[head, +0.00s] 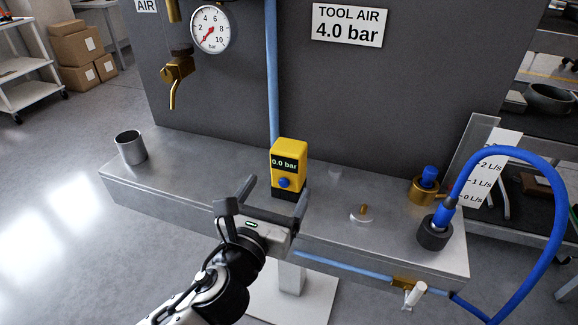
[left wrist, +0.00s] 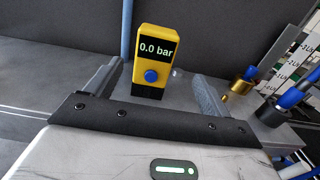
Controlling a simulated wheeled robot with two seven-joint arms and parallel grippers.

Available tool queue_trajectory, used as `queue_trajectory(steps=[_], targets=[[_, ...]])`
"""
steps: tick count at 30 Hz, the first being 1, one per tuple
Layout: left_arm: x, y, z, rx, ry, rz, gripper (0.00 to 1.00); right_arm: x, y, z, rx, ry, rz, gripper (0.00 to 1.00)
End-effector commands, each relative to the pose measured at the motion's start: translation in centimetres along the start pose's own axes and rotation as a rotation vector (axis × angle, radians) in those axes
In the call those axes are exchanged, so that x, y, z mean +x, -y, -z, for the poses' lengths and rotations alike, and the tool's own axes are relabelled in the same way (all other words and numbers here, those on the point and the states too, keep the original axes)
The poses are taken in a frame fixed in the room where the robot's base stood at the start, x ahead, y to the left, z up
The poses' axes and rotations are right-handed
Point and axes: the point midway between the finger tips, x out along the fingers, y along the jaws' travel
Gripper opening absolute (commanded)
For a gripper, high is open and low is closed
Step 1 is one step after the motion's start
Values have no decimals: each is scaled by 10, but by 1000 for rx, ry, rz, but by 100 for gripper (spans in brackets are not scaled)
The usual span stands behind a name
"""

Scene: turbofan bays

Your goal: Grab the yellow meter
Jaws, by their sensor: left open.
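The yellow meter (head: 288,163) stands upright on the grey metal bench, near its middle. It has a black base, a blue button and a dark display reading 0.0 bar. My left gripper (head: 275,190) is open in front of the meter, with its two fingers pointing toward it. In the left wrist view the meter (left wrist: 155,60) stands ahead, between the lines of the two spread fingers (left wrist: 157,82). In that view the fingertips appear apart from the meter, and nothing is held. My right gripper is in neither view.
A metal cup (head: 131,148) stands at the bench's left end. At the right are a brass fitting with a blue top (head: 426,186), a black socket with a blue hose (head: 434,233), and a small brass stud (head: 363,211). A dark panel (head: 350,100) with a gauge (head: 210,30) rises behind.

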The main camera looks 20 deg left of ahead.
Motion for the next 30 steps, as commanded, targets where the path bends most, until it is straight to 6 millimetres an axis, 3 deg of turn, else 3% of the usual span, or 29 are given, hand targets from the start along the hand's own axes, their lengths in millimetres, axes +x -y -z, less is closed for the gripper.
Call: queue_trajectory(steps=[4, 13, 21, 30], targets=[[29, -1, 0, 0, 1, -2, 82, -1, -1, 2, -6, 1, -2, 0], [53, -2, 2, -3, -1, -2, 82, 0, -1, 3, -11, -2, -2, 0], [90, -8, 6, -4, -1, -1, 82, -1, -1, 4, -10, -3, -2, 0], [97, -8, 7, -4, -2, 1, 82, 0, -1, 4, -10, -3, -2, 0]])
